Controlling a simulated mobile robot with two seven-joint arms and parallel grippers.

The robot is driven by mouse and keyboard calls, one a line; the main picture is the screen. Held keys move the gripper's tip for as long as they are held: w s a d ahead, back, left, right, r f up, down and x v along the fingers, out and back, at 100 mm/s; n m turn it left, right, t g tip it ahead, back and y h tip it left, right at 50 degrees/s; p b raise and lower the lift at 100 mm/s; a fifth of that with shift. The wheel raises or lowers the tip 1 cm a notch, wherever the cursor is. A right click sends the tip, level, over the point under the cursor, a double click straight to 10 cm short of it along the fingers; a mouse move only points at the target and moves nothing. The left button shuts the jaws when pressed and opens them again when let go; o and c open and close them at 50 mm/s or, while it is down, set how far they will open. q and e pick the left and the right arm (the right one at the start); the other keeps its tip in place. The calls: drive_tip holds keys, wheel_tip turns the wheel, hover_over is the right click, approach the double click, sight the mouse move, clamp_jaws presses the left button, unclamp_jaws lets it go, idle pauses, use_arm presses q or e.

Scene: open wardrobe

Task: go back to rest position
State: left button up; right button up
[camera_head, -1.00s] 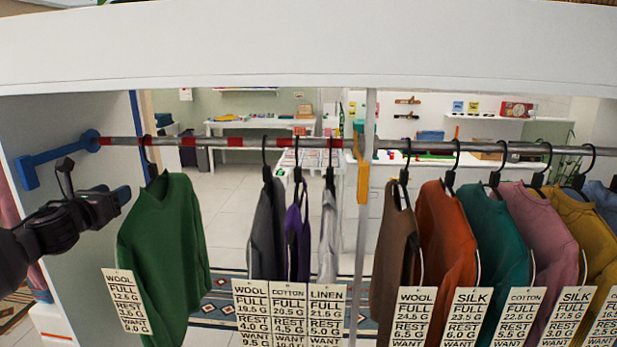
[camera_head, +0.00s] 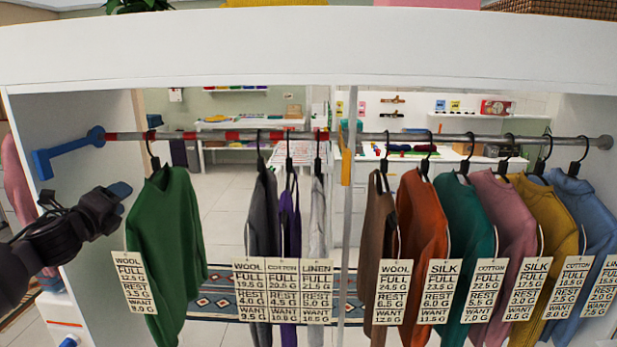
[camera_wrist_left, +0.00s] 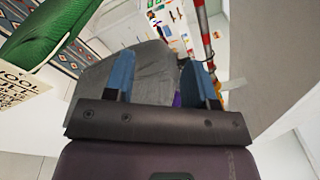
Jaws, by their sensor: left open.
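My left gripper (camera_head: 120,189) reaches in from the left in the head view, beside the green sweater (camera_head: 167,250) and below the rod's blue end bracket (camera_head: 70,153). A visible gap separates it from the sweater. In the left wrist view its two blue fingers (camera_wrist_left: 161,76) stand apart with nothing held between them. A grey garment (camera_wrist_left: 145,72) shows beyond the fingers, and the green sweater (camera_wrist_left: 42,33) is at upper left. My right gripper is in neither view.
A red-and-grey rod (camera_head: 235,135) carries several hanging garments with paper tags. A white post (camera_head: 350,170) divides the wardrobe. Its white top beam (camera_head: 300,45) runs above, and its left side panel (camera_head: 65,110) is close to my left arm. Open floor shows behind.

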use_arm(q)
drive_tip(key=s+d+f+n+g, duration=0.1)
drive_tip(key=s+d+f+n, duration=0.35)
drive_tip(key=f, duration=0.25)
drive_tip(key=s+d+f+n+h, duration=0.1)
drive_tip(key=s+d+f+n, duration=0.2)
drive_tip(key=f+n, duration=0.4)
drive_tip(key=s+d+f+n+g, duration=0.1)
drive_tip(key=s+d+f+n, duration=0.3)
drive_tip(key=f, duration=0.4)
drive_tip(key=s+d+f+n+g+y, duration=0.1)
drive_tip(key=s+f+n, duration=0.4)
drive_tip(key=s+f, duration=0.5)
drive_tip(key=s+d+f+n+g+y, duration=0.1)
drive_tip(key=s+f+n, duration=0.4)
drive_tip(key=s+f, duration=0.5)
drive_tip(key=s+g+y+b, duration=0.1)
drive_tip(key=s+g, duration=0.1)
drive_tip(key=s, duration=0.4)
drive_tip(key=shift+d, duration=0.2)
